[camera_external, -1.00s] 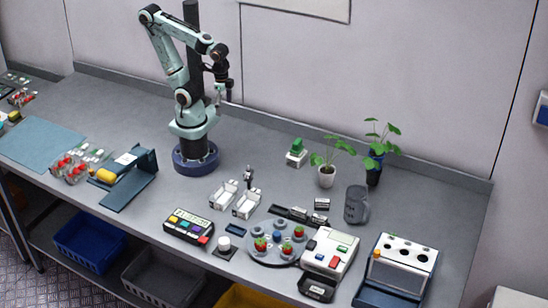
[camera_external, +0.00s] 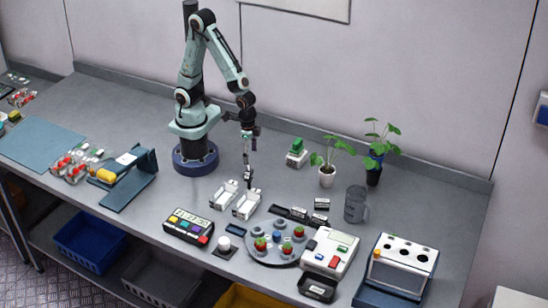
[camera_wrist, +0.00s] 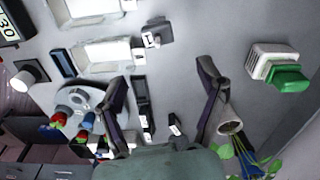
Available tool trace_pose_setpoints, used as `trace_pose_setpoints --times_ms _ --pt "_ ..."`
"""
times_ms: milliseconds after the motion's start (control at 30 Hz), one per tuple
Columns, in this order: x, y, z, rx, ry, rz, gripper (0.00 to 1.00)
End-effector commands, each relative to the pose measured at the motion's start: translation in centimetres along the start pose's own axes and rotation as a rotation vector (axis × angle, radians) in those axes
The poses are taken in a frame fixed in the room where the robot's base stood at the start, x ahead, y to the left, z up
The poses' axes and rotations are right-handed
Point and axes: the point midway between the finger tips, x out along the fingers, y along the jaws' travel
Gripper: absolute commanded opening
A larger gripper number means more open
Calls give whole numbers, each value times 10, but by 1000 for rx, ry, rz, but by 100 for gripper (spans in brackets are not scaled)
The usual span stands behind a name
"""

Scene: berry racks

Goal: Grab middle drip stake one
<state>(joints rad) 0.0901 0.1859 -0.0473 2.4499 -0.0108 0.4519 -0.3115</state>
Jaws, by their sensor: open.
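A small dark holder with a white label that looks like a 1 (camera_wrist: 157,36) stands behind the white trays. It is probably the drip stake's holder, but the stake is too small to make out clearly. My gripper (camera_external: 249,182) points down right at this holder in the external view and largely hides it. In the wrist view my gripper (camera_wrist: 162,73) has its fingers spread wide with nothing between them. The holder appears beyond the fingertips, toward the top of that view. I cannot tell whether the fingers touch anything.
White trays (camera_external: 247,204) stand just in front of my gripper. A dark rack (camera_external: 291,215) and a round grey plate (camera_external: 262,259) with berries lie to the right.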

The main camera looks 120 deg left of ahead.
Motion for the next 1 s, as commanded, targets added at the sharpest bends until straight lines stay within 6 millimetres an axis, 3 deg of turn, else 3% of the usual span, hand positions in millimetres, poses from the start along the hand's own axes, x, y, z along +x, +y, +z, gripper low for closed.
trace_pose_setpoints --times_ms 133,500,900,933,1000 --pt "17 0 10 13 -54 -15 72" --pt "69 -1 13 15 -57 -17 72" --pt "80 -1 13 15 -51 -15 72" --pt "80 -1 13 15 -51 -15 69" --pt "80 -1 13 15 -52 -15 47"
